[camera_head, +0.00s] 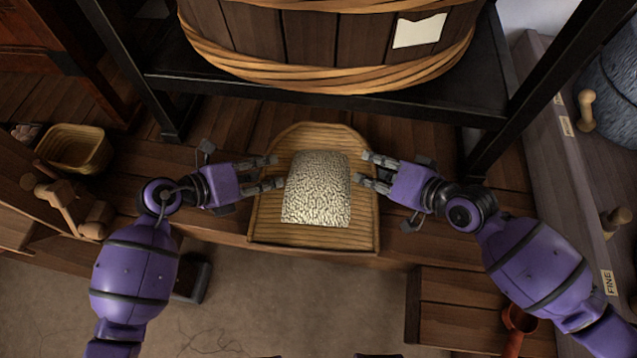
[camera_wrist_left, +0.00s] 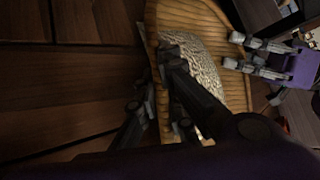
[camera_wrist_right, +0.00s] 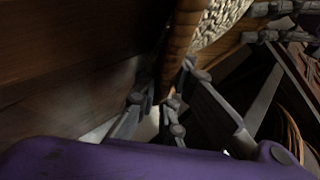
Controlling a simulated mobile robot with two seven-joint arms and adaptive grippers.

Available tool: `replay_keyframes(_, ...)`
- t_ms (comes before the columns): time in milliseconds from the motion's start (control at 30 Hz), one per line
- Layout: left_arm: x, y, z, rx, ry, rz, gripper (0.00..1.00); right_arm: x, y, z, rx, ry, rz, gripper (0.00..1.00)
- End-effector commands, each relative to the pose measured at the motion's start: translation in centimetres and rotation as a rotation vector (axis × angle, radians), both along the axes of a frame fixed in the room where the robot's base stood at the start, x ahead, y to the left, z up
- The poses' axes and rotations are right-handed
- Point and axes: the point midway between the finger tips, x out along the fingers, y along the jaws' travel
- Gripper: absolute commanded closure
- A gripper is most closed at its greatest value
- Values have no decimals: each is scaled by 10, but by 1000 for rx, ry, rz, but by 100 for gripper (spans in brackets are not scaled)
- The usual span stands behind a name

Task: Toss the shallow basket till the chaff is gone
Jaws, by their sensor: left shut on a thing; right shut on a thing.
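The shallow basket (camera_head: 314,240) is a wide, ribbed wicker scoop, rounded at the back, in the middle of the head view. A heap of pale grain (camera_head: 317,188) lies on it; I cannot make out separate chaff. My left gripper (camera_head: 277,171) is shut on the basket's left rim, and my right gripper (camera_head: 363,170) is shut on its right rim. The left wrist view shows fingers at the basket rim (camera_wrist_left: 152,45) with grain beyond. The right wrist view shows fingers across the opposite rim (camera_wrist_right: 182,45). Whether the basket touches the bench below is unclear.
A wooden tub (camera_head: 310,50) with a pale label stands on a black metal frame (camera_head: 300,88) behind the basket. A small wicker basket (camera_head: 75,148) sits at the left. A shelf marked FINE (camera_head: 608,283) runs along the right, and a red scoop (camera_head: 517,325) lies lower right.

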Motion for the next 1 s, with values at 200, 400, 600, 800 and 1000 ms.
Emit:
replay_keyframes(200, -1, 0, -1, 3, -1, -3, 100, 0, -1, -1, 2, 4, -4, 100)
replay_keyframes(400, 0, 1, 4, 4, -5, -3, 100, 1, -1, 4, 3, 1, -5, 100)
replay_keyframes(600, 2, 1, 26, 5, -20, -3, 100, 3, -2, 27, 3, -14, -6, 100)
replay_keyframes(800, 5, 1, 59, 6, -41, -3, 100, 7, -2, 61, 4, -36, -6, 100)
replay_keyframes(1000, 7, 1, 78, 6, -52, -3, 100, 9, -2, 80, 4, -48, -7, 100)
